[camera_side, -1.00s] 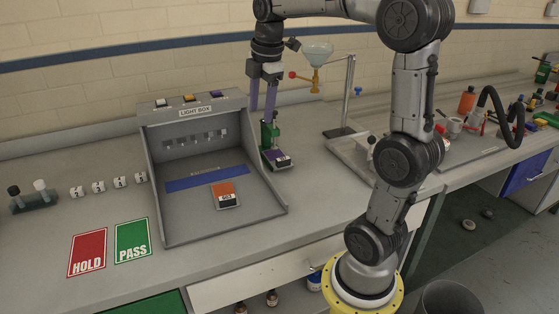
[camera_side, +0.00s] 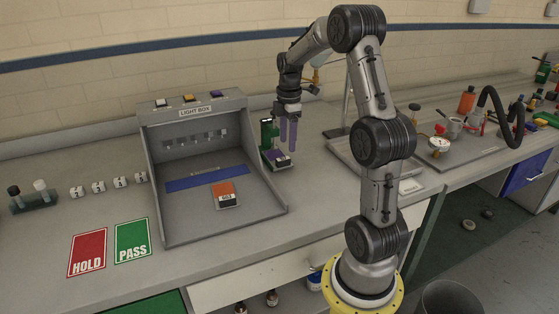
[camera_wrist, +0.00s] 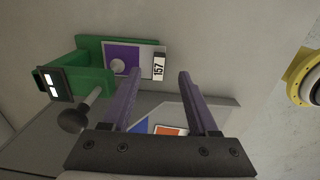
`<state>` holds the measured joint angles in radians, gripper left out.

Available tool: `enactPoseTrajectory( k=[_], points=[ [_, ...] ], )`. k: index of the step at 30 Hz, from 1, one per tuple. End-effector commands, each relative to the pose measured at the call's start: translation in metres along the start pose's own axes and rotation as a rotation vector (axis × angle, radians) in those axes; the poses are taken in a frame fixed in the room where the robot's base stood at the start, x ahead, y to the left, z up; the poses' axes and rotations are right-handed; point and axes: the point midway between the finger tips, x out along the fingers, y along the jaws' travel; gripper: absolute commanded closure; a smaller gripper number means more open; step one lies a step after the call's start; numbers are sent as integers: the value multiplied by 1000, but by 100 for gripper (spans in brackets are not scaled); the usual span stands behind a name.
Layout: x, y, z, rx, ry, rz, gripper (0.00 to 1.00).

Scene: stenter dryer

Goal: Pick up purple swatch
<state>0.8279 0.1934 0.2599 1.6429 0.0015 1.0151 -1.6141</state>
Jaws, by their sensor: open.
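The purple swatch (camera_side: 281,159) lies on the base of a small green stand (camera_side: 267,134) just right of the light box. In the wrist view the purple swatch (camera_wrist: 124,56) shows a white edge and a label reading 157, beside the green stand (camera_wrist: 92,50) with its dark knob. My gripper (camera_side: 288,146) is above and close to the swatch in the side view, its two purple fingers apart and empty. In the wrist view my gripper (camera_wrist: 158,72) has the swatch beyond its fingertips, mostly toward the left finger. I cannot tell the exact height gap.
The grey light box (camera_side: 160,215) stands to the left with an orange swatch (camera_side: 225,194) inside. HOLD (camera_side: 87,252) and PASS (camera_side: 132,241) cards lie at the front left. A grey tray (camera_side: 350,158) and a clamp stand are to the right.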

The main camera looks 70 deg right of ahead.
Motion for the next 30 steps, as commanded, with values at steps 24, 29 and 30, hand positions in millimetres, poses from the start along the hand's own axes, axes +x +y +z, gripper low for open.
enactPoseTrajectory(
  k=[24, 29, 30],
  points=[
    [56, 1, -4, 0, 0, 1, 45],
    [56, 1, -4, 0, 0, 1, 74],
    [56, 1, -4, 0, 0, 1, 81]
  ],
)
